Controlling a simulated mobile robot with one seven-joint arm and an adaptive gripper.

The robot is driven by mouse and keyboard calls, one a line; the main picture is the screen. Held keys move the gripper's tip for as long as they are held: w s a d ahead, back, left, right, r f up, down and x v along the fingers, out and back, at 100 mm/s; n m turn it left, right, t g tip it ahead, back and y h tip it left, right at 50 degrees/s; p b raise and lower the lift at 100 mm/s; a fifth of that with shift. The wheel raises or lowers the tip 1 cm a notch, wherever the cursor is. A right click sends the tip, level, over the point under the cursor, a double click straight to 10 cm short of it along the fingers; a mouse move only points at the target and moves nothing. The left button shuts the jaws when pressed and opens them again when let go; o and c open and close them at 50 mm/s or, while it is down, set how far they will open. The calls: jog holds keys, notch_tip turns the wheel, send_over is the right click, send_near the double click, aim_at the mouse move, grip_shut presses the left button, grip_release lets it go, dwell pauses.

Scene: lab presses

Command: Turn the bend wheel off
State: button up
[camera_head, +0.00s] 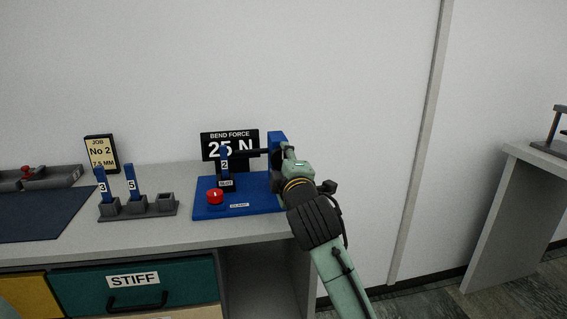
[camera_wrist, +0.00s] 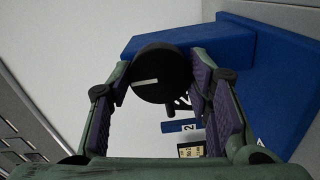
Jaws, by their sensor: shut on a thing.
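The bend wheel (camera_wrist: 158,68) is a round black knob with a pale index line, seen face-on in the wrist view. My gripper (camera_wrist: 163,84) is shut on it, with purple pads on either side. In the head view my gripper (camera_head: 288,154) is at the right end of the blue bend press (camera_head: 262,207), and I cannot make out the wheel there. The press holds an upright blue strip marked 2 (camera_head: 225,164). Behind it the black BEND FORCE display (camera_head: 229,136) appears to read 25 N, partly covered by the strip.
A red button (camera_head: 215,196) is on the press base. Left of it a grey rack (camera_head: 138,213) holds blue strips 3 and 5, with one slot empty. A job card (camera_head: 101,153) reads No 2, 7.5 MM. The wall is close behind the bench.

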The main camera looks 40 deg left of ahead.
jog(key=o, duration=1.1)
jog(key=shift+o, duration=0.2)
jog(key=v, duration=1.2)
